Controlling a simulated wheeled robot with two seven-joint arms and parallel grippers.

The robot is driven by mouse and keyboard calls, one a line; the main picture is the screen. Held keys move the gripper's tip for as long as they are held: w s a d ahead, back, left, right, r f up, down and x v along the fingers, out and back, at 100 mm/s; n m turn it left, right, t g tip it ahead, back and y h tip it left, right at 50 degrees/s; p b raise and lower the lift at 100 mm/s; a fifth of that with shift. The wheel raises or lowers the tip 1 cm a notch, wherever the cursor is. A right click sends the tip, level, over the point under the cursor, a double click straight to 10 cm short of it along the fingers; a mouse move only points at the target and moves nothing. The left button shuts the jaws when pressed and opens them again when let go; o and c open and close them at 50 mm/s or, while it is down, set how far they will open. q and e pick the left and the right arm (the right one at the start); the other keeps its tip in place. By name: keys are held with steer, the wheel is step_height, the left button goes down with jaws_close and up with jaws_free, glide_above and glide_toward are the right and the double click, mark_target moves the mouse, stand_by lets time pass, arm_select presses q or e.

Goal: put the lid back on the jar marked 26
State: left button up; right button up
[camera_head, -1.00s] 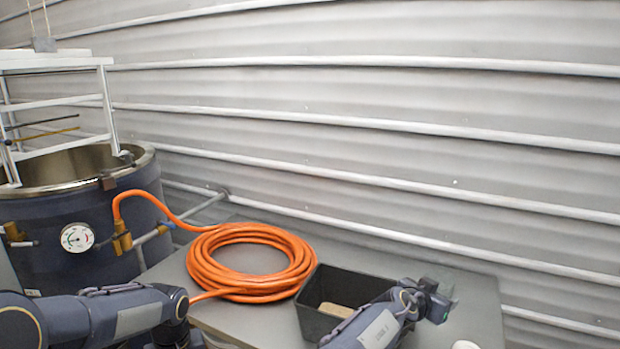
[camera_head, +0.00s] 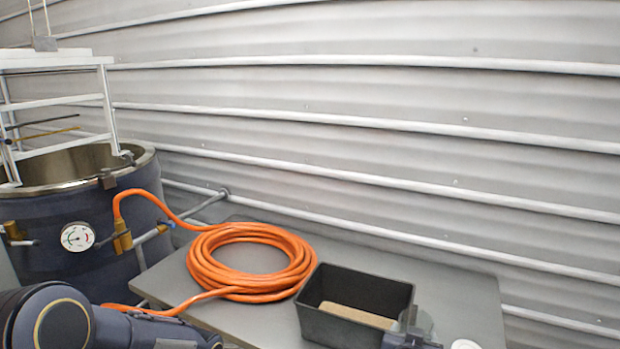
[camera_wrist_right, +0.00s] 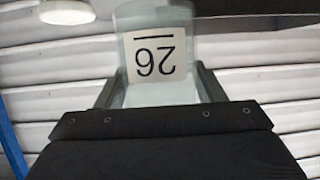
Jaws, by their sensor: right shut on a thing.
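The jar marked 26 (camera_wrist_right: 160,90) is clear, with a white label that reads upside down in the right wrist view. My right gripper (camera_wrist_right: 157,78) is shut on it, one finger on each side. In the head view the right gripper (camera_head: 405,338) is at the bottom edge, in front of the black bin's right corner, with a pale, see-through part of the jar (camera_head: 424,322) beside it. A white round disc, which looks like the lid (camera_head: 465,344), lies to the right on the table; it also shows in the right wrist view (camera_wrist_right: 67,11). My left gripper is out of view.
The black bin (camera_head: 375,283) holds a tan block (camera_head: 357,315). A coiled orange hose (camera_head: 250,285) lies on the grey table (camera_head: 455,285) to its left. A dark vessel with a gauge (camera_head: 77,237) stands at left. The table's right part is mostly clear.

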steer(key=shift+s+a+f+n+y, duration=0.45)
steer(key=shift+s+a, duration=0.15)
steer(key=shift+s, duration=0.15)
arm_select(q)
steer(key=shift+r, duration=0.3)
arm_select(e)
steer(key=shift+s+a, duration=0.2)
steer(key=shift+a, duration=0.05)
arm_select(q)
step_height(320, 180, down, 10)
steer(key=b, duration=0.9)
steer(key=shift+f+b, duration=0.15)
steer(key=shift+b, duration=0.2)
arm_select(e)
step_height(320, 180, down, 10)
steer(key=shift+f+t, duration=0.15)
steer(key=shift+t, duration=0.15)
steer(key=shift+w, duration=0.1)
steer(key=s+a+r+n+y, duration=0.1)
steer(key=s+a+n+y, duration=0.1)
steer(key=a, duration=0.3)
steer(key=s+a+r+n+y, duration=0.1)
steer(key=s+a+n+y, duration=0.1)
steer(key=a, duration=0.4)
steer(key=shift+n+t+y, duration=0.3)
steer(key=shift+n+y, duration=0.15)
steer(key=shift+y, duration=0.4)
steer(key=shift+a, duration=0.1)
